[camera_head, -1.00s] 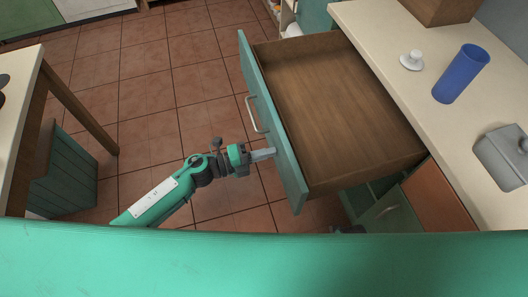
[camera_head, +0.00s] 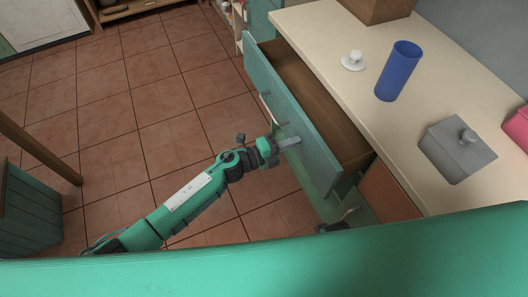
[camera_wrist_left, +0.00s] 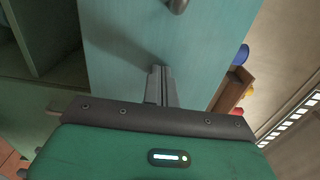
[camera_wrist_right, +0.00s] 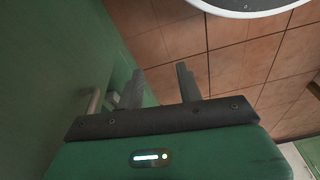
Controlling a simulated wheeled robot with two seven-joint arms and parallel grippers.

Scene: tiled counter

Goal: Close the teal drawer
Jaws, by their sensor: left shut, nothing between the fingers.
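The teal drawer (camera_head: 290,112) is partly open, and its empty wooden inside shows as a narrow strip in the head view. Its front also fills much of the left wrist view (camera_wrist_left: 130,45). My left gripper (camera_head: 298,141) is shut and empty, with its fingertips at the drawer front, below and right of the handle (camera_head: 266,107); it shows in the left wrist view too (camera_wrist_left: 160,72). My right gripper (camera_wrist_right: 160,80) has its fingers apart with nothing between them, near a green panel with a bar handle; in the head view it is mostly hidden.
The counter (camera_head: 330,45) above the drawer holds a blue cup (camera_head: 398,72), a white lidded item (camera_head: 353,61), a grey box (camera_head: 456,150) and a pink object (camera_head: 517,128). A green cabinet (camera_head: 32,215) stands at the left. Tiled floor is clear between.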

